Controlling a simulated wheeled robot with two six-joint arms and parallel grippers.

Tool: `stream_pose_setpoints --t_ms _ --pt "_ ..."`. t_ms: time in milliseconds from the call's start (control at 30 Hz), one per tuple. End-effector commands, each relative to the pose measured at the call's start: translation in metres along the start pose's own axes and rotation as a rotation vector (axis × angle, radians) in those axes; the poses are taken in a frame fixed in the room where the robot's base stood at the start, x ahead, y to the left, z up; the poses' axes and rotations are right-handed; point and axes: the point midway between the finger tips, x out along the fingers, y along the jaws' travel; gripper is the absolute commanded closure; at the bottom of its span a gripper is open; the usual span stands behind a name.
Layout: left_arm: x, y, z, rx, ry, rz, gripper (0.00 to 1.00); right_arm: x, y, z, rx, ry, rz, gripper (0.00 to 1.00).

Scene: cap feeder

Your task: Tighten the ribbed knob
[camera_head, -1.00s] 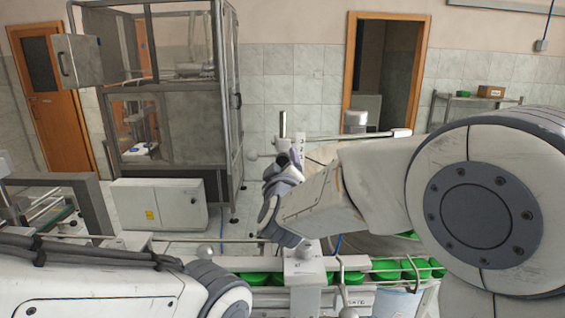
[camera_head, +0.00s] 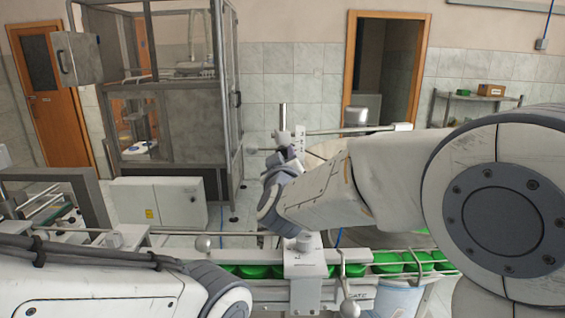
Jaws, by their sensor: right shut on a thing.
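My right arm reaches in from the right, and its gripper (camera_head: 284,153) is at the foot of an upright metal post (camera_head: 283,116), above and behind the conveyor. The gripper is small and partly covered by its own wrist. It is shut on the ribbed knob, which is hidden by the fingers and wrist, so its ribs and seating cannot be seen. My left arm lies across the lower left; its gripper is out of view.
A conveyor with green caps (camera_head: 388,262) runs below the right wrist, with a grey bracket (camera_head: 305,262) and round-ended rail clamps (camera_head: 203,243). A horizontal bar (camera_head: 350,131) runs right from the post. A caged machine (camera_head: 180,110) and a white cabinet (camera_head: 158,203) stand at back left.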

Motion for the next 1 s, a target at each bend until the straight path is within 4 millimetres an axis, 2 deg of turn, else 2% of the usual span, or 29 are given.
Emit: stream_pose_setpoints --t_ms 100,1000 --pt "0.012 -0.001 0.001 -0.002 0.0 0.0 0.31 0.0 -0.001 0.001 0.111 0.005 0.002 1.0" --pt "0.073 -0.005 0.004 0.002 0.0 0.0 0.31 0.0 0.0 0.0 0.967 0.008 -0.001 1.0"
